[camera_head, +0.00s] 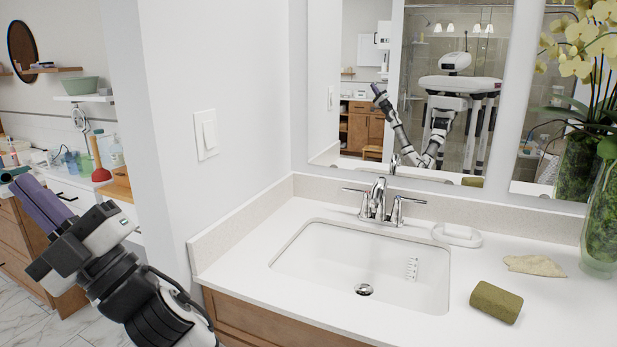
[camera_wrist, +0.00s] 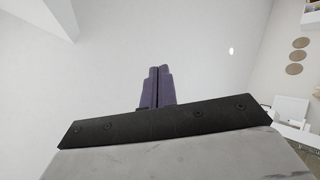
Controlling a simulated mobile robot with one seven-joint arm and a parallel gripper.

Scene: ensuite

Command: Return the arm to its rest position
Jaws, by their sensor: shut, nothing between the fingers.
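My gripper (camera_head: 40,203) is at the left of the head view, raised to the left of the sink counter and pointing up and to the left. Its purple fingers lie together with nothing between them. In the wrist view the shut fingers (camera_wrist: 157,86) point up against a pale ceiling and wall. My arm bends up from the bottom left, in front of the white wall's end. The arm also shows in the mirror (camera_head: 440,120) as a reflection, bent and raised beside my body.
The white counter (camera_head: 330,215) holds a sink (camera_head: 360,265) with a chrome faucet (camera_head: 378,200), a soap dish (camera_head: 457,235), a green block (camera_head: 496,302), a beige flat piece (camera_head: 535,265) and a flower vase (camera_head: 601,225). A wall with a switch (camera_head: 206,134) stands close to my arm. A cluttered counter lies behind.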

